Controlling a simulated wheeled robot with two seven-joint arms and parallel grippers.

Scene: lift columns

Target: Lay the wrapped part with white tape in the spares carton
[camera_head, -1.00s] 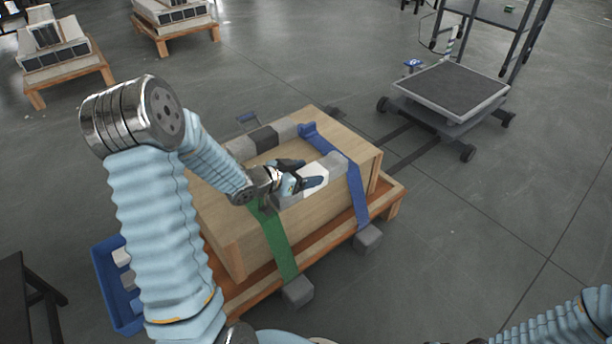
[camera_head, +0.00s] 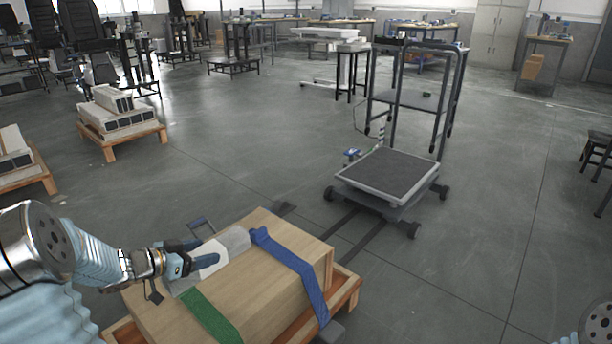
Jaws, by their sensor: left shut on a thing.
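My left gripper (camera_head: 186,257) is shut on the wrapped part with white tape (camera_head: 207,260), a grey bundle with a white band around its middle. A blue strap (camera_head: 290,260) and a green strap (camera_head: 212,318) cross the box. No label marks it as the spares carton. My right gripper is out of the picture; only a bit of my right arm shows at the lower right corner.
The box stands on an orange wooden pallet (camera_head: 346,292). A wheeled cart with a dark platform (camera_head: 388,175) stands beyond it to the right. Smaller pallets with grey units (camera_head: 120,118) are at the left.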

